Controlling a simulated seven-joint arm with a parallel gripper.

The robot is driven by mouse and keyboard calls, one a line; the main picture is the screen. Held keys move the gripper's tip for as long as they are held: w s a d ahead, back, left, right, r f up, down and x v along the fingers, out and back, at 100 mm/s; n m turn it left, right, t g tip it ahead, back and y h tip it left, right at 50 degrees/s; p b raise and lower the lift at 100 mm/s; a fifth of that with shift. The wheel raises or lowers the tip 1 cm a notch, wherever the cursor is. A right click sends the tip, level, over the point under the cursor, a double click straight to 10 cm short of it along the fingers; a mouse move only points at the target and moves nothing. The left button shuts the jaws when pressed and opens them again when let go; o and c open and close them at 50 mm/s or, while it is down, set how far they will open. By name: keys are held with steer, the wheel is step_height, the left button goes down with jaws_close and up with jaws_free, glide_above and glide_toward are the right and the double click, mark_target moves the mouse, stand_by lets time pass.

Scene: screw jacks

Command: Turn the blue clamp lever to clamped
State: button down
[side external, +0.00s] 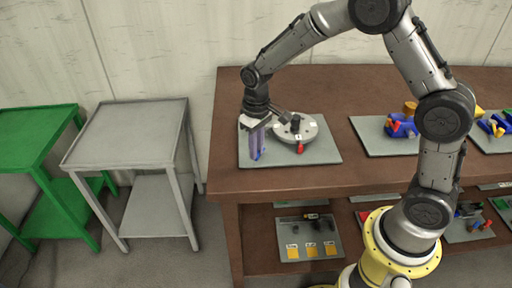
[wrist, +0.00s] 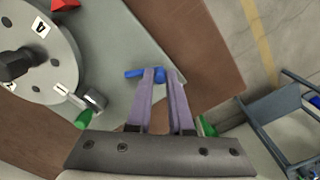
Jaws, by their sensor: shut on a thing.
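The blue clamp lever (wrist: 133,73) shows in the wrist view at the tips of my gripper (wrist: 160,77). Its blue end sticks out left of one purple finger, and more blue shows between the tips. My gripper is shut on it. In the side view, my gripper (side external: 257,152) points down at the left part of a grey plate (side external: 320,157), with a bit of the blue lever (side external: 258,156) at its tips. The fingers hide most of the lever there.
A grey round disc (side external: 312,124) with number labels and a dark central knob stands right of my gripper. A red part (side external: 300,148) is at its front. In the wrist view, a green-ended lever (wrist: 84,118) is beside the disc. Other plates with blue parts (side external: 400,127) lie further right.

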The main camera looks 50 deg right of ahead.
steer(key=c, duration=0.8)
jaws_free()
step_height(320, 180, up, 14)
steer(key=shift+f, duration=0.1)
